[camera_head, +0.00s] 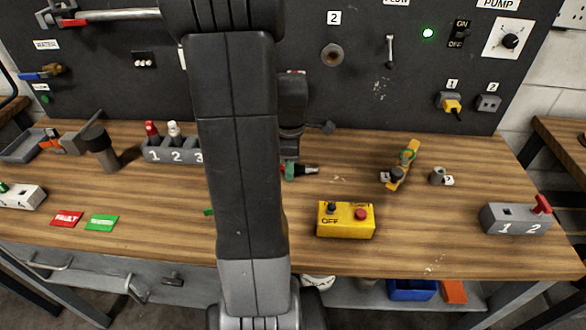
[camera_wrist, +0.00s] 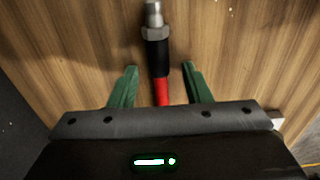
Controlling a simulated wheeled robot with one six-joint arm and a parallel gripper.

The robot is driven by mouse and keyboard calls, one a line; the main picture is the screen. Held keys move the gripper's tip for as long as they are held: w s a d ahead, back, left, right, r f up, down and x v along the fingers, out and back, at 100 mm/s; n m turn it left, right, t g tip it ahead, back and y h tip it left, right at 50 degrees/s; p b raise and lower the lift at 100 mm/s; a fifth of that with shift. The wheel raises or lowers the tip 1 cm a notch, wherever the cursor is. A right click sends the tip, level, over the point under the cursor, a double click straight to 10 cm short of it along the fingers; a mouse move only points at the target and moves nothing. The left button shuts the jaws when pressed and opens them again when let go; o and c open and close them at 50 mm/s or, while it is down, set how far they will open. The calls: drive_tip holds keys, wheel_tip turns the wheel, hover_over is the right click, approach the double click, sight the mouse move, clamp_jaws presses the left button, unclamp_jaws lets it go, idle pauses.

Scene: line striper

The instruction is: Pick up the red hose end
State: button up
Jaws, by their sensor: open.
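The red hose end shows in the wrist view, with a red hose (camera_wrist: 162,92), a black sleeve (camera_wrist: 156,58) and a metal fitting (camera_wrist: 153,18). It lies along the wooden bench top and points away from my gripper. My gripper (camera_wrist: 159,70) is open, with one green finger on each side of the hose, and a gap shows on both sides. Whether the fingers are at the hose's height is hard to tell. In the head view the black hose end (camera_head: 306,170) shows just right of my arm, beside a green finger (camera_head: 290,172); my arm hides the rest.
A yellow control box (camera_head: 346,220) stands in front on the bench (camera_head: 420,240). A yellow valve piece (camera_head: 402,165) and a grey block with a red lever (camera_head: 516,217) are to the right. A numbered grey holder (camera_head: 172,152) is left of my arm. A dark panel (camera_head: 380,90) rises behind.

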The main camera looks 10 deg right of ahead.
drive_tip(key=shift+c, duration=0.2)
clamp_jaws()
drive_tip(key=shift+r, duration=0.15)
